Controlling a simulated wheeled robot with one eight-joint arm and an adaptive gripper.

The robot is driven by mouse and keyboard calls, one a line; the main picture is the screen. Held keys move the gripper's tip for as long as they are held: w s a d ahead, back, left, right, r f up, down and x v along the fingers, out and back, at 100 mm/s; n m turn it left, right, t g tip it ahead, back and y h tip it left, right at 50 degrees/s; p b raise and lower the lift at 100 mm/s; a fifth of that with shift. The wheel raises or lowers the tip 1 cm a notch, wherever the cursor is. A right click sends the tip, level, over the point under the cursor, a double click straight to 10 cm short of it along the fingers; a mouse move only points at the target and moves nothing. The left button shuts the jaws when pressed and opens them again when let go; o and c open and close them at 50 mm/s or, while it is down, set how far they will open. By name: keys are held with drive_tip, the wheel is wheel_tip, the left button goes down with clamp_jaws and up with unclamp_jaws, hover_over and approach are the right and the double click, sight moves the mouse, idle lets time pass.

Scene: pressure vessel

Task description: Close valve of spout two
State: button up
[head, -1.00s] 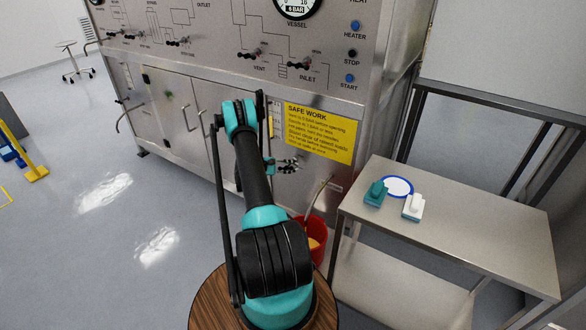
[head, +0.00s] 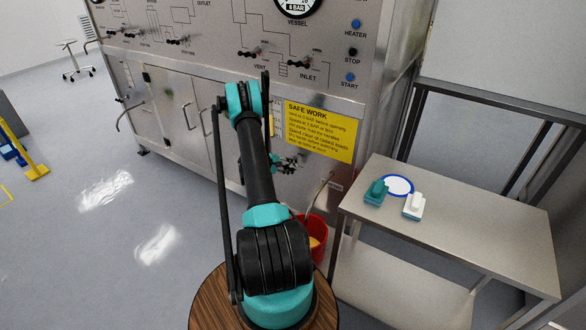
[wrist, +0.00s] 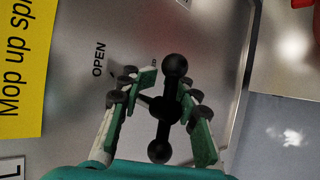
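The black valve handle (wrist: 158,150), a bar with a ball at each end, shows in the wrist view on a grey metal panel. The bar runs nearly up and down in the picture. The word OPEN is printed to its left. My gripper (wrist: 163,92) is open, with one green-padded finger on each side of the handle; I cannot tell whether either touches it. In the head view my gripper (head: 284,164) is at the cabinet front below the yellow sign, and the handle cannot be made out there. A curved spout (head: 322,190) is to its right.
A red bucket (head: 318,246) stands under the spout. A steel table (head: 460,230) to the right holds a blue-rimmed plate (head: 398,185), a teal item (head: 376,193) and a white item (head: 413,206). The yellow SAFE WORK sign (head: 320,131) is above my gripper.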

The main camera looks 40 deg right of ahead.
drive_tip(key=shift+o, duration=1.4)
drive_tip(key=shift+w, duration=0.1)
drive_tip(key=shift+r, duration=0.1)
drive_tip(key=v, duration=1.2)
drive_tip(key=shift+w, duration=0.1)
